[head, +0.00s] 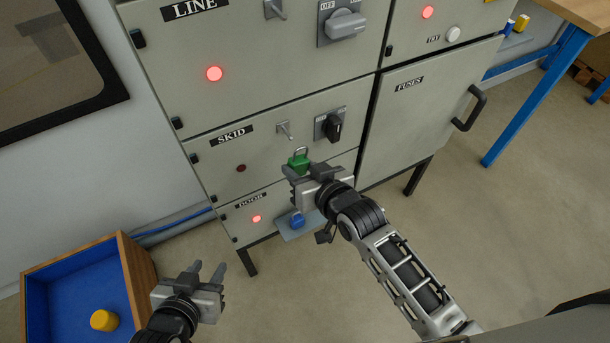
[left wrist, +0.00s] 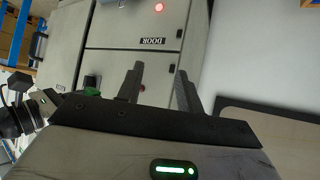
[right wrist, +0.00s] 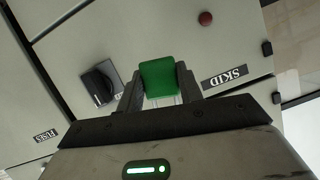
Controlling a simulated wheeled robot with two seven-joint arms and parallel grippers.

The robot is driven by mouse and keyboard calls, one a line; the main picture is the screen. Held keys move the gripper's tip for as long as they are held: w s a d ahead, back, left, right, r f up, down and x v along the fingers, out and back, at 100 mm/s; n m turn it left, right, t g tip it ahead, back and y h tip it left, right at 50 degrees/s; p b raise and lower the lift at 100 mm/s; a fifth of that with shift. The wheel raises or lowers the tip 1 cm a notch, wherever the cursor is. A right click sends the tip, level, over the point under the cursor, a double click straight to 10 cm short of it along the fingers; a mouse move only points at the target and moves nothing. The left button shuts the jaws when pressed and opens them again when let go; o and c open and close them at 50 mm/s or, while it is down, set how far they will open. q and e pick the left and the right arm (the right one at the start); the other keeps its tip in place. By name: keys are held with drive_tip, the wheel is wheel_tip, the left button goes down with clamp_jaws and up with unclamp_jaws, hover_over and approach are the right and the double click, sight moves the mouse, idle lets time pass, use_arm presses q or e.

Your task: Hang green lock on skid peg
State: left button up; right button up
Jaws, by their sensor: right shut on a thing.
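The green lock (head: 299,161) is in the jaws of my right gripper (head: 300,176), with its metal shackle pointing up. In the right wrist view its green body (right wrist: 159,77) sits between the two fingers. The skid peg (head: 285,130) sticks out of the panel to the right of the SKID label (head: 231,135). In the head view the lock appears just below the peg, and the two look apart. My left gripper (head: 207,271) is open and empty, low in front of the cabinet and right of the blue-lined box.
A black rotary switch (head: 333,126) sits right of the peg. A small shelf (head: 303,231) with a blue lock (head: 297,221) is below the right gripper. A wooden box (head: 137,262) holding a yellow object (head: 104,320) stands at lower left.

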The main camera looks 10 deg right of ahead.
drive_tip(key=shift+r+b+x, duration=0.15)
drive_tip(key=shift+b+x, duration=0.35)
drive_tip(key=shift+x, duration=0.15)
drive_tip(key=shift+r+b+x, duration=0.15)
drive_tip(key=shift+b+x, duration=0.3)
drive_tip(key=shift+x, duration=0.2)
drive_tip(key=x, duration=0.1)
drive_tip(key=b+x, duration=0.2)
drive_tip(key=shift+w+r, duration=0.2)
drive_tip(key=shift+w, duration=0.4)
use_arm(q)
drive_tip(key=shift+d+f, duration=0.2)
drive_tip(key=shift+f, duration=0.3)
drive_tip(key=shift+d+f, duration=0.2)
drive_tip(key=shift+f, duration=0.3)
use_arm(e)
drive_tip(key=shift+w+f, duration=0.1)
drive_tip(key=shift+w, duration=0.05)
use_arm(q)
drive_tip(key=shift+w+r, duration=0.1)
drive_tip(key=shift+w, duration=0.15)
use_arm(e)
drive_tip(key=o, duration=1.1)
